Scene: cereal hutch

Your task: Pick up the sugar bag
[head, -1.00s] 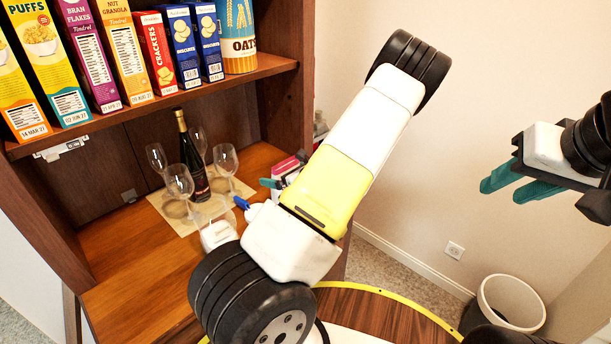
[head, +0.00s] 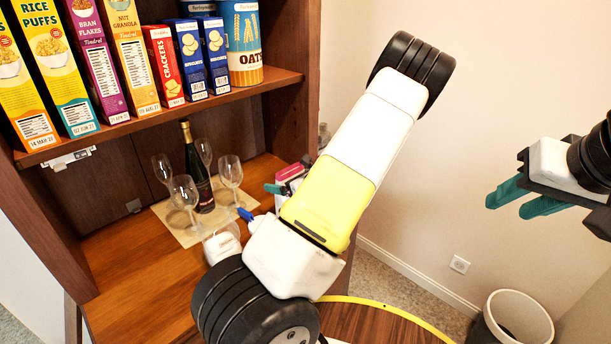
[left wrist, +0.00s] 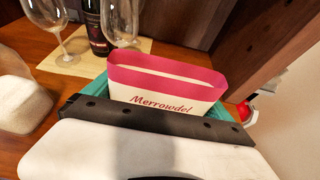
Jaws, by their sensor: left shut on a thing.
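The sugar bag (left wrist: 165,82) is white with a pink top band and the lettering "Merrowdel". It stands in the left wrist view between the teal fingers of my left gripper (left wrist: 160,100), which is shut on it. In the head view the bag (head: 291,173) shows only as a pink and white patch at the right end of the hutch counter, mostly hidden behind my left arm. One teal finger of the left gripper (head: 275,188) shows beside it. My right gripper (head: 508,208) is at the far right, empty, its teal fingers apart, well away from the bag.
A dark bottle (head: 199,175) and several wine glasses stand on a mat (head: 185,234) left of the bag. A white object (head: 221,246) sits nearer. A shelf (head: 180,110) with cereal boxes hangs above. The hutch side wall (left wrist: 250,60) rises close right of the bag.

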